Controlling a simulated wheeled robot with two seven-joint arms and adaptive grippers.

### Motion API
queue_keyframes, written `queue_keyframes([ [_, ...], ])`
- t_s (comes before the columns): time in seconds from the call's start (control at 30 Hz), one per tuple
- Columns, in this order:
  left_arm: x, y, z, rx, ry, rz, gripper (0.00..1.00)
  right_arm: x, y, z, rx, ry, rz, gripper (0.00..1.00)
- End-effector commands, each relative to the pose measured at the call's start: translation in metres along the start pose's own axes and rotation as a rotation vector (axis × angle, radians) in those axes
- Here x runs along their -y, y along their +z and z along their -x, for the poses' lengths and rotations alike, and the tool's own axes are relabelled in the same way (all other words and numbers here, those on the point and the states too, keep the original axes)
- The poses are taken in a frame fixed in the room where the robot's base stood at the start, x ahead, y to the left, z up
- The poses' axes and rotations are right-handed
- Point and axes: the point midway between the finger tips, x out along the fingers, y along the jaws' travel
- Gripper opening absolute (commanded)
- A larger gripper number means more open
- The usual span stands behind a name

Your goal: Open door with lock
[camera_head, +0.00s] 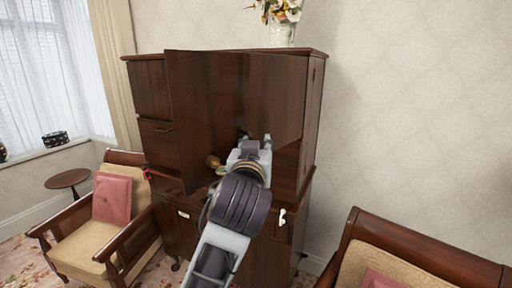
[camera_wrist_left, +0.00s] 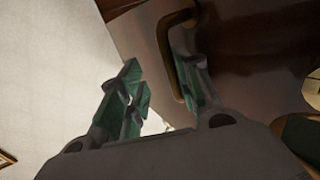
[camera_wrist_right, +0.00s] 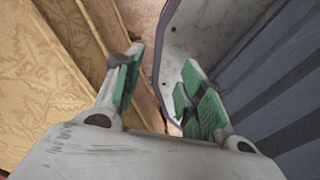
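A dark wooden cabinet (camera_head: 150,88) stands against the wall. A broad upper door panel (camera_head: 200,95) stands out at an angle from its front, and small objects show below its lower edge. My left gripper (camera_head: 255,139) is at the panel's lower middle. In the left wrist view, my left gripper (camera_wrist_left: 155,85) has its fingers apart, and a brown curved handle (camera_wrist_left: 163,42) runs beside and partly behind the right finger. I cannot tell whether they touch. A lock is not clear to see. In the right wrist view, my right gripper (camera_wrist_right: 155,85) is open and empty, away from the cabinet.
A round brass object (camera_head: 213,161) sits in the cabinet. A vase of flowers (camera_head: 281,30) stands on top. An armchair with a pink cushion (camera_head: 112,197) is at left, beside a small round table (camera_head: 67,179). Another wooden seat (camera_head: 420,250) is at lower right.

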Motion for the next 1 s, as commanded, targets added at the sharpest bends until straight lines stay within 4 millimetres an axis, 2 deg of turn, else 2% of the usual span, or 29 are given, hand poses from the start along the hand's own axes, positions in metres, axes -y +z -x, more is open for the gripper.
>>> queue_keyframes([
  [0.03, 0.0, -0.007, 0.003, -0.017, 0.002, 0.001, 0.31, 0.002, -0.001, 0.001, -0.001, -0.002, 0.0, 0.4],
  [0.23, 0.0, -0.007, 0.012, -0.018, 0.001, 0.002, 0.31, 0.003, -0.002, 0.001, -0.002, -0.003, -0.001, 0.4],
  [0.8, -0.002, -0.001, 0.067, -0.001, 0.003, 0.001, 0.31, 0.004, -0.002, 0.0, -0.002, -0.004, -0.002, 0.4],
  [1.0, -0.003, 0.001, 0.078, 0.001, 0.004, 0.0, 0.31, 0.004, -0.002, 0.0, -0.003, -0.004, -0.002, 0.4],
])
